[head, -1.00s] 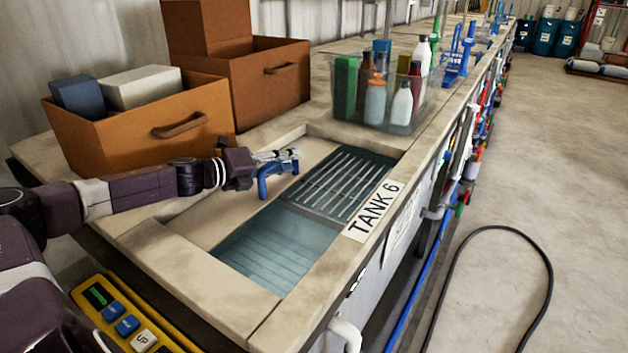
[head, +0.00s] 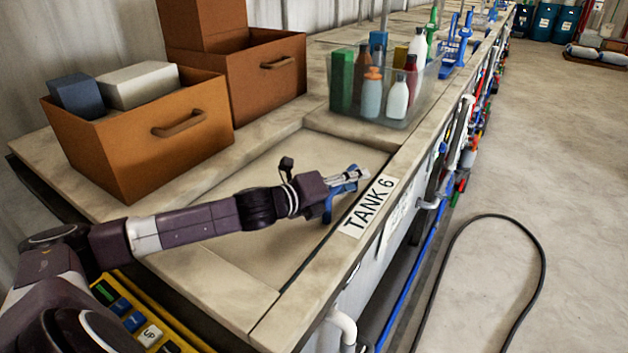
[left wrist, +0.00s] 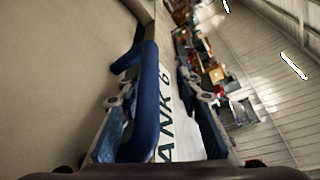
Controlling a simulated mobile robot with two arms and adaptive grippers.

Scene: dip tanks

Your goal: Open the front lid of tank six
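Tank six, marked by the TANK 6 label (head: 367,206), is covered by a flat beige lid (head: 330,149). Only a thin dark line shows along its right edge. A blue handle (head: 328,211) stands at that edge, beside the label. My left gripper (head: 352,176) is at the handle, its arm reaching across the lid. In the left wrist view, the blue handle (left wrist: 146,100) lies between the two fingers, close to the left one. A gap shows between the handle and the right finger, so the gripper looks open around it. My right gripper is out of view.
A clear bin (head: 340,112) of bottles stands behind the tank. Brown boxes (head: 150,150) stand on the left of the counter. A yellow button panel (head: 125,308) is at the lower left. Hoses and pipes run along the counter's right side. A black hose (head: 447,262) lies on the floor.

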